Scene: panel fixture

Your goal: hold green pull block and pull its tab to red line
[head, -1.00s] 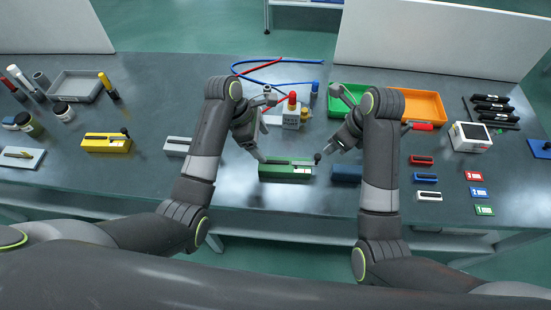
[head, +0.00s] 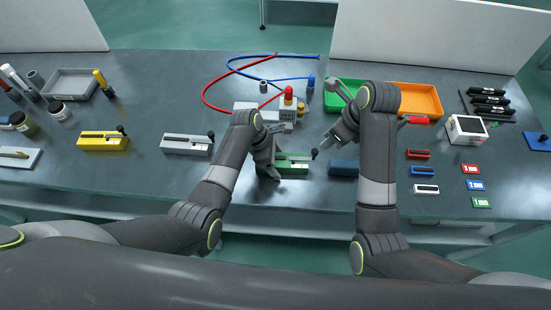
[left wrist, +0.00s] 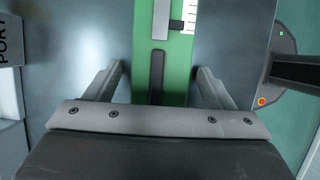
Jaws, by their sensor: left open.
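The green pull block (head: 297,168) lies near the front edge of the bench, with a dark slot along its top and a black knob (head: 314,154) at its right end. In the left wrist view the block (left wrist: 178,70) runs between my fingers, with its slot and a white graduated scale (left wrist: 184,16). My left gripper (head: 268,172) is open around the block's left part; its fingers also show in the left wrist view (left wrist: 157,85), with gaps on both sides. My right gripper (head: 332,142) hangs above and right of the knob, its jaws too small to judge. I cannot make out the red line.
A blue block (head: 344,168) lies close to the right. A grey block (head: 187,146) and a yellow block (head: 103,141) lie to the left. A fixture with a red cap (head: 288,92) and hoses stands behind. Green and orange bins (head: 420,104) are behind the right arm.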

